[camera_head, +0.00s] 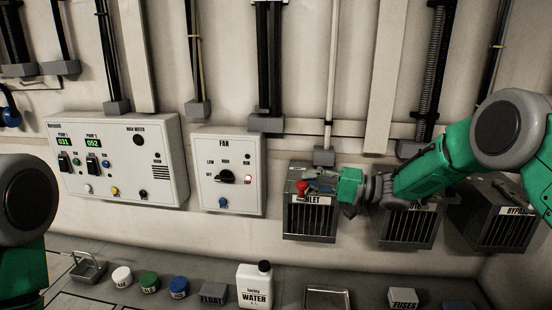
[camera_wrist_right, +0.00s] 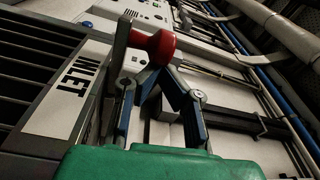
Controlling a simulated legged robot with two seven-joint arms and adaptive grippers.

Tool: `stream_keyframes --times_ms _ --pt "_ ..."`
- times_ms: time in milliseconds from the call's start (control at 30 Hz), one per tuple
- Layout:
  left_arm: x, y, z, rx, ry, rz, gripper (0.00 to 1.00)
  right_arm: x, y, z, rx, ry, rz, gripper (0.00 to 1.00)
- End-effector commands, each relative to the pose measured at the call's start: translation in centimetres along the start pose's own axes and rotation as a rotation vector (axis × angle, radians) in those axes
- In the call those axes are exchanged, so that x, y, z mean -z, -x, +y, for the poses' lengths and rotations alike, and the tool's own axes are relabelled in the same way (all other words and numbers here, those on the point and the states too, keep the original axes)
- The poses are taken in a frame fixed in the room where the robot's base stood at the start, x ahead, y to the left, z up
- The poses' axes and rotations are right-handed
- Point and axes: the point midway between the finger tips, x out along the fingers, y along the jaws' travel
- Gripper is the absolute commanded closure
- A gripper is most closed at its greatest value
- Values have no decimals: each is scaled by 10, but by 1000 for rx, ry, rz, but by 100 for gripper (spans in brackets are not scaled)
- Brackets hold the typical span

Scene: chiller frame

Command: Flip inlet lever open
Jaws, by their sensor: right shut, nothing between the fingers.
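The inlet box (camera_head: 310,218) is a grey louvred unit on the wall, its label partly covered by my right arm. Its lever has a red knob (camera_head: 302,188) at the box's upper front. In the right wrist view the red knob (camera_wrist_right: 160,46) sits on a grey lever bar (camera_wrist_right: 120,50), beside the label (camera_wrist_right: 68,92). My right gripper (camera_head: 318,184) is at the upper right of the box, just right of the knob. It is shut and empty, its fingertips (camera_wrist_right: 148,78) close to the knob; contact cannot be told. My left gripper is out of view.
Two more louvred boxes stand to the right, one partly behind my right arm, the other marked bypass (camera_head: 505,222). A fan panel (camera_head: 228,172) and a pump panel (camera_head: 118,160) are to the left. A white water jug (camera_head: 254,286) and several small jars stand on the counter below.

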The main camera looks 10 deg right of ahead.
Motion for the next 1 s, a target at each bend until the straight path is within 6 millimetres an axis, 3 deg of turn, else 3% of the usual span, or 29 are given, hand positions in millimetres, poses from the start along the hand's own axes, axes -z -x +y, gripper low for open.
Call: stream_keyframes --times_ms 467,1000 --pt "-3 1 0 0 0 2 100 1 0 -4 0 1 0 100" --pt "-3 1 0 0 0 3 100 13 -4 -89 1 0 0 100"
